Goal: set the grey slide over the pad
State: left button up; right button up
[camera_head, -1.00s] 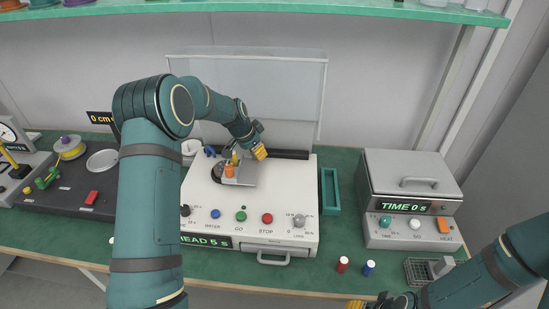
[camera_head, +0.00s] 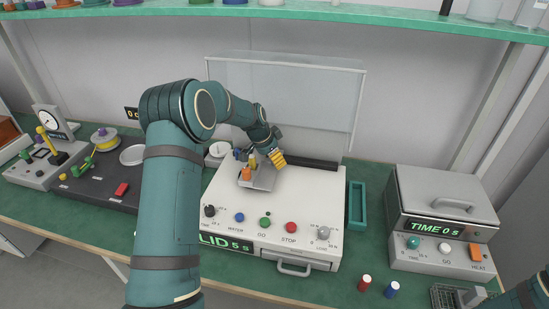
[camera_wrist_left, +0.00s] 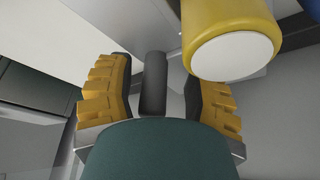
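A grey metal plate (camera_head: 264,180) lies on top of the white machine; I take it for the grey slide, though the arm partly covers it. An orange knob (camera_head: 246,174) stands at its left side, with a yellow part (camera_head: 253,162) behind. My left gripper (camera_head: 277,158) is just above the plate's back right. In the left wrist view its yellow fingers (camera_wrist_left: 160,95) are apart, with a dark grey post (camera_wrist_left: 153,82) between them and gaps on both sides. A yellow cylinder with a white end (camera_wrist_left: 230,40) is close by. I cannot make out the pad. My right gripper is out of view.
The white machine (camera_head: 215,190) has a clear raised cover (camera_head: 290,90) behind it. A teal tray (camera_head: 357,205) and a grey heater box (camera_head: 440,205) stand right. A dark board (camera_head: 105,180) lies left.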

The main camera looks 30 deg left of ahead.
aim_at(262, 168)
pick_arm(q)
jog(key=shift+d+r, duration=0.1)
jog(key=shift+r, duration=0.05)
jog(key=shift+r, duration=0.3)
jog(key=v, duration=1.1)
jog(key=shift+s, duration=0.2)
jog(key=shift+s, duration=0.1)
